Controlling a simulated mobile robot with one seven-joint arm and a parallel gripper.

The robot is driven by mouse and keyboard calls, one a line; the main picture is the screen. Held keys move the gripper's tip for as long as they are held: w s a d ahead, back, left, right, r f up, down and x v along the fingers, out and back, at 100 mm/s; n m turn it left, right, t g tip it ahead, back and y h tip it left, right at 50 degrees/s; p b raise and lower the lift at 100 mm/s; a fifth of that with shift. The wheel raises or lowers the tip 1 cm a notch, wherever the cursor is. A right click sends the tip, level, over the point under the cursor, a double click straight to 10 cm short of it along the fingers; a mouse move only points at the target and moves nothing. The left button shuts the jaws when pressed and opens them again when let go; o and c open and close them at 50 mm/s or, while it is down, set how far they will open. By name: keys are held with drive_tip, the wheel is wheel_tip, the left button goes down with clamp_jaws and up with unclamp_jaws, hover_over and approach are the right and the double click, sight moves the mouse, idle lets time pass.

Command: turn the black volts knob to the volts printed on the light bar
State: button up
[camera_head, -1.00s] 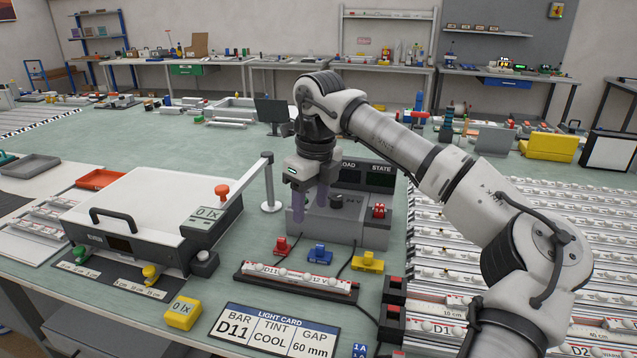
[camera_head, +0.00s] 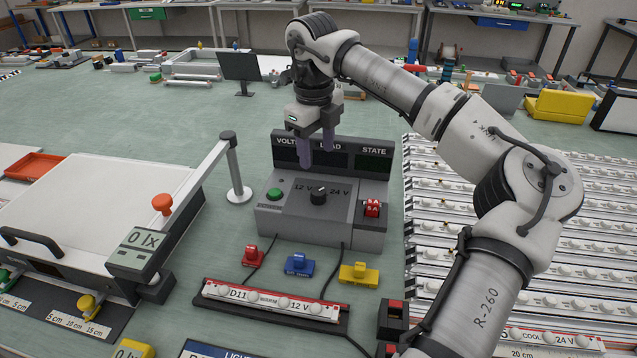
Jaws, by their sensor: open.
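The black volts knob (camera_head: 318,195) stands on the sloped top of the grey power supply (camera_head: 275,217), between the printed marks "12 V" on its left and "24 V" on its right. Which mark its pointer faces is too small to tell. The light bar (camera_head: 270,301) lies in a dark holder in front of the supply and is printed "D11" and "12 V". My gripper (camera_head: 317,158) is open and empty, fingers pointing down, above and behind the knob in the picture. It hides part of the supply's display panel.
A green button (camera_head: 274,194) and a red switch (camera_head: 372,208) flank the knob. Red (camera_head: 252,257), blue (camera_head: 299,265) and yellow (camera_head: 358,273) plugs lie in front. A white box (camera_head: 100,215) stands left, and rows of light bars (camera_head: 450,200) lie right.

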sight(319, 192)
drive_tip(key=f+p, duration=0.1)
drive_tip(key=f, duration=0.2)
drive_tip(key=f+p, duration=0.1)
drive_tip(key=f, duration=0.7)
drive_tip(key=shift+w+d+f+p, duration=0.15)
drive_tip(key=shift+w+p, duration=0.1)
drive_tip(key=shift+p, duration=0.15)
drive_tip(key=shift+c, duration=0.3)
drive_tip(key=c, duration=0.9)
